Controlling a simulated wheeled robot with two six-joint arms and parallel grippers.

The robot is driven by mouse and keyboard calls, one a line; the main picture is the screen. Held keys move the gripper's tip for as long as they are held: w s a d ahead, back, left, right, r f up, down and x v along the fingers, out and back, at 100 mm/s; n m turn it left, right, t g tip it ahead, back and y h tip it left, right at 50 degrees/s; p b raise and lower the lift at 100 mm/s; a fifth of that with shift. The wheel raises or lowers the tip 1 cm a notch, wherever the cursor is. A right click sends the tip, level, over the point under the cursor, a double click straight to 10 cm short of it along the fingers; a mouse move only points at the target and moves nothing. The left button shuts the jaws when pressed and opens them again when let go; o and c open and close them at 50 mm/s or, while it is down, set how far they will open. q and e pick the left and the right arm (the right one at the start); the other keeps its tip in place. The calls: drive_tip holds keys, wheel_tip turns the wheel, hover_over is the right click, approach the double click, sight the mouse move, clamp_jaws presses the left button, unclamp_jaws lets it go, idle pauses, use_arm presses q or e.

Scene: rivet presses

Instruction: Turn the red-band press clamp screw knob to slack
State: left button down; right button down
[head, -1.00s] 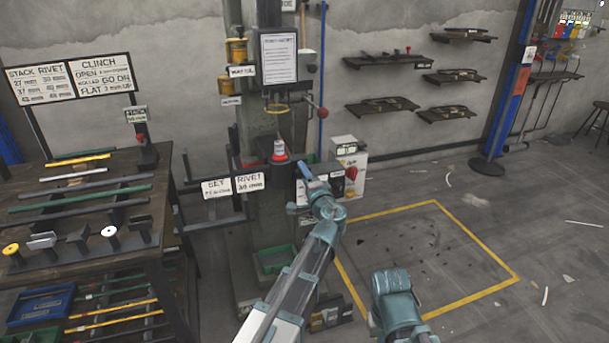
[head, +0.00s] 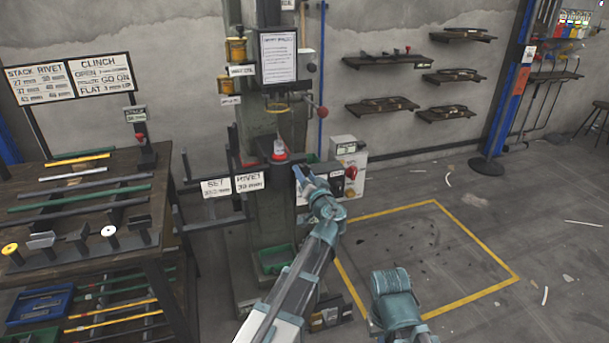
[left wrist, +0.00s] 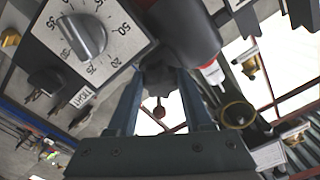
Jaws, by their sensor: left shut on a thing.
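The press column (head: 266,205) stands in the middle of the head view. Its dark head with a red band (head: 279,157) is beside my left gripper (head: 300,174). In the left wrist view, the red-banded part (left wrist: 205,25) is above right of my left gripper (left wrist: 160,85). My left fingers reach up and are shut on a dark knob (left wrist: 160,78), mostly hidden between the fingertips. A numbered dial plate (left wrist: 113,32) with a grey pointer knob (left wrist: 83,36) is at upper left, clear of the fingers. My right gripper is not seen; only a teal part of my right arm shows.
Signs reading SET (head: 218,187) and RIVET (head: 249,182) are on the press front. A workbench (head: 130,226) with bars and rivet holders stands at left.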

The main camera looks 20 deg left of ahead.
use_arm(q)
drive_tip(key=shift+s+n, duration=0.1)
drive_tip(key=shift+n, duration=0.3)
drive_tip(key=shift+c, duration=1.5)
unclamp_jaws()
drive_tip(key=v, duration=1.3)
drive_tip(key=shift+s+d, duration=0.25)
drive_tip(key=shift+d, duration=0.05)
drive_tip(key=shift+f, duration=0.1)
